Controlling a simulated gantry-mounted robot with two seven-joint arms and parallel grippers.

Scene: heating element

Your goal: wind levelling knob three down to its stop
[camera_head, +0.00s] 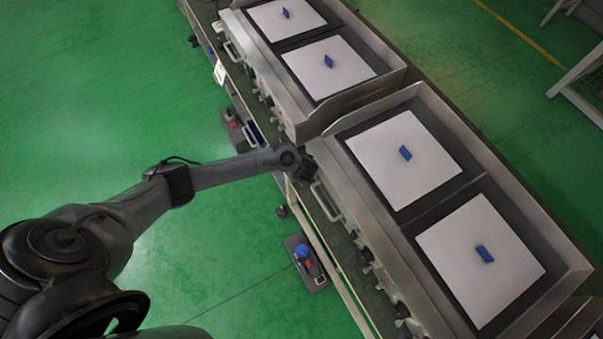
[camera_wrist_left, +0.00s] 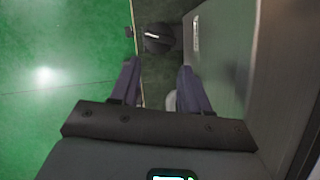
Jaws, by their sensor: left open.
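I cannot tell which number this knob bears. In the head view my gripper hides that spot. My right gripper is not in view.
Front knobs (camera_head: 367,256) and a bar handle (camera_head: 326,203) line the unit's front. White plates with blue pieces (camera_head: 405,153) lie on top. A second unit (camera_head: 302,112) stands behind. A grey control box (camera_head: 306,262) with blue and red buttons is below; green floor (camera_head: 205,250) is open.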

